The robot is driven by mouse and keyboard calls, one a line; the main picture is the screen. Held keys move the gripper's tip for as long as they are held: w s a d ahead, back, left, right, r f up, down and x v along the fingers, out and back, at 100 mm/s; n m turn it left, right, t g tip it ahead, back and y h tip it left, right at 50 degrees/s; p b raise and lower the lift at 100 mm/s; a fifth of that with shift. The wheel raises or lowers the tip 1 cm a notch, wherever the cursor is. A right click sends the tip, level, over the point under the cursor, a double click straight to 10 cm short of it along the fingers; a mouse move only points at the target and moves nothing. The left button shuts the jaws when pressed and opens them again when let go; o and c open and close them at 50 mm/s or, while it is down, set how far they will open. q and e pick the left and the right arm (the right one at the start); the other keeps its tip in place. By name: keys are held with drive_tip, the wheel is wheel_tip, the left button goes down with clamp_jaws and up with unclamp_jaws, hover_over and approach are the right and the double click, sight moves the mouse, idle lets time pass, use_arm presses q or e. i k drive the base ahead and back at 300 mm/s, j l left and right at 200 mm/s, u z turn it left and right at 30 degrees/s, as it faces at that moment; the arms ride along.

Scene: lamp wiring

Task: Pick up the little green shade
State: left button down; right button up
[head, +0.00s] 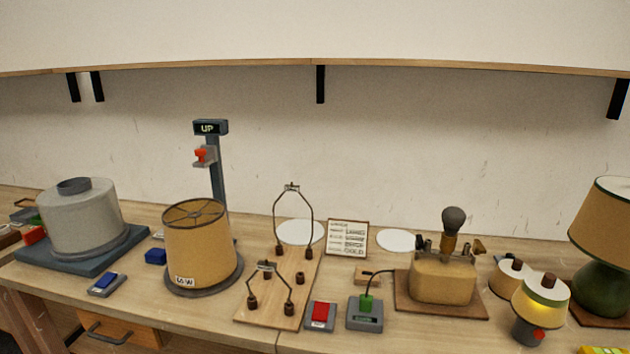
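At the right, a small round shade (540,298) with a white top, a brown knob and a greenish band stands on a dark grey tester-like base (528,331) with a red button. Its lower wall glows yellow. I cannot tell whether it is the little green shade. A second small tan shade (509,281) with a brown knob is just behind it to the left, partly hidden by it. Neither of my grippers is in view.
A large lamp with a green base (601,289) stands at the far right. A tan lamp body with a bulb (453,221) is left of the small shades. A large tan shade (200,248), a wooden harp board (270,318) and a grey drum (82,220) fill the left.

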sight(541, 301)
drive_tip(key=z, duration=1.4)
